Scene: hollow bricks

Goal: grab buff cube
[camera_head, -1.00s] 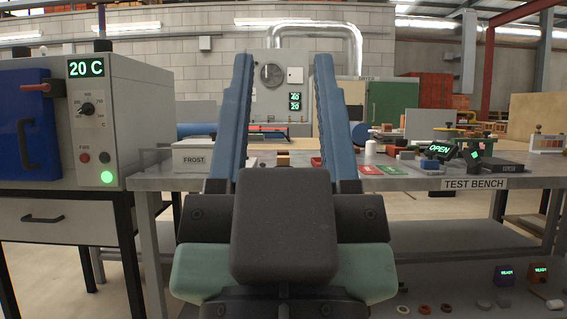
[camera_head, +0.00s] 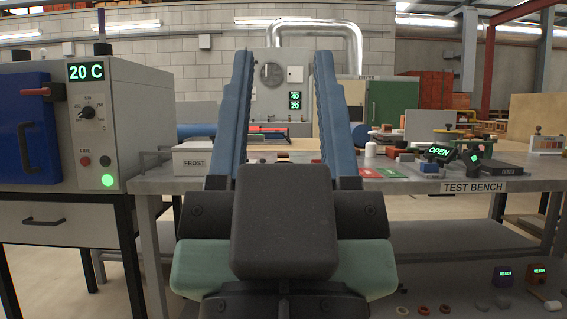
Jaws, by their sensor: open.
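My gripper (camera_head: 283,56) is open and empty, with its two long blue fingers spread apart and pointing up and away over the test bench (camera_head: 465,176). The dark block of my wrist fills the lower middle of the view and covers the bench just behind it. I cannot make out the buff cube now; a small brownish cube seen earlier between the finger bases no longer shows and may be behind my wrist.
A white FROST box (camera_head: 195,160) stands on the bench left of my fingers. Red and green flat pieces (camera_head: 372,173), a white cylinder (camera_head: 370,149) and dark devices with green displays (camera_head: 438,152) lie to the right. A grey oven cabinet (camera_head: 125,115) stands at the far left.

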